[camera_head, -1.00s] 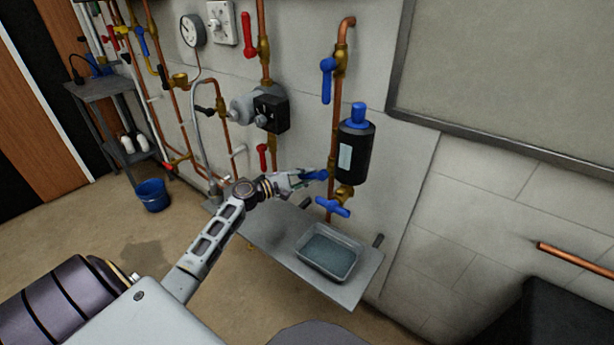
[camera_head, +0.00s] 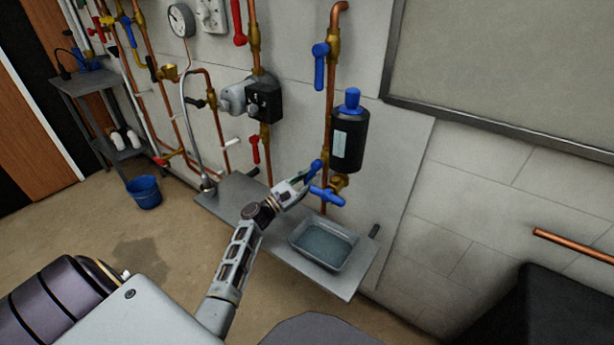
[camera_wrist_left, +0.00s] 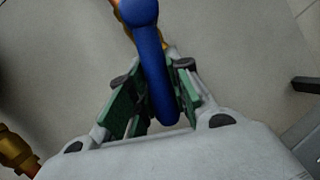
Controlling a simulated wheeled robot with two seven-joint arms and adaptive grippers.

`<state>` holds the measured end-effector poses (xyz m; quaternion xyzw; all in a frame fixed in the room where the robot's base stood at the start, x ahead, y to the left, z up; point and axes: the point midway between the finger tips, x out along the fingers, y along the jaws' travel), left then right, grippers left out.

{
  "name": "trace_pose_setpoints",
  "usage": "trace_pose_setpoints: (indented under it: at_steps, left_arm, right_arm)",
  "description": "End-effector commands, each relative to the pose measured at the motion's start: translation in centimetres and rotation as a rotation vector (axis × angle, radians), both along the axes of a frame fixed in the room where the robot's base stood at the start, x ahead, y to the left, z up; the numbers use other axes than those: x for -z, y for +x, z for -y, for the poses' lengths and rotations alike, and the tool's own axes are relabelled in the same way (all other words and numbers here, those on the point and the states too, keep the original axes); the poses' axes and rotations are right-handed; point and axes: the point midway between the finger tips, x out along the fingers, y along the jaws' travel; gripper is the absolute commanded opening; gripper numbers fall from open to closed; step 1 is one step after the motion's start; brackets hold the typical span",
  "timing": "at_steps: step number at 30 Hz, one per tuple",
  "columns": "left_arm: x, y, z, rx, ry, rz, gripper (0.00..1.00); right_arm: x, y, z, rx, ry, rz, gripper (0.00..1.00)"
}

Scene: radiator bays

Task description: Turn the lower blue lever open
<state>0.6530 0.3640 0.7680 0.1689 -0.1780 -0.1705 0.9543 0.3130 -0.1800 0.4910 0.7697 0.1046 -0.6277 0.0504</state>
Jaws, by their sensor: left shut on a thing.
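The lower blue lever (camera_head: 316,167) is on the copper pipe left of the black cylinder. It slopes down and to the left from its pivot. My left gripper (camera_head: 305,181) is shut on its free end. In the left wrist view, the blue lever (camera_wrist_left: 151,60) runs between the green finger pads of the left gripper (camera_wrist_left: 157,105). Part of its end is hidden by the fingers in the head view. My right gripper is not in view.
A blue T-handle (camera_head: 327,196) sits just right of the gripper. The black cylinder (camera_head: 350,140) with a blue cap is close by. An upper blue lever (camera_head: 320,65) hangs higher on the pipe. A grey tray (camera_head: 345,262) rests on the shelf (camera_head: 225,200) below.

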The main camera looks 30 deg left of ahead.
Motion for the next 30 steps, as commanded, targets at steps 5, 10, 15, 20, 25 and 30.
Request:
trace_pose_setpoints:
  at_steps: [5,10,15,20,25,30]
  left_arm:
    - [0.5,-0.1,1.0,0.000,-0.139,-0.012,0.00]
    - [0.6,-0.2,1.6,-0.001,-0.257,-0.021,0.00]
    - [0.7,-0.2,2.0,0.000,-0.342,-0.029,0.00]
    - [0.7,-0.2,2.2,0.001,-0.391,-0.034,0.00]
    - [0.7,-0.2,2.3,0.001,-0.415,-0.035,0.00]
    - [0.7,-0.2,2.4,0.001,-0.419,-0.036,0.00]
  right_arm:
    - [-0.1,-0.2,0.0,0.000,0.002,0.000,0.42]
    - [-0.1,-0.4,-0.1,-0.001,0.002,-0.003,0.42]
    - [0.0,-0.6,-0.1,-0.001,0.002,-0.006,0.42]
    - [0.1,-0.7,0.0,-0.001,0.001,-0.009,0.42]
    - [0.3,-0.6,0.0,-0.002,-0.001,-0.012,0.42]
    - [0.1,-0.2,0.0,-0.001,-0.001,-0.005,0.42]
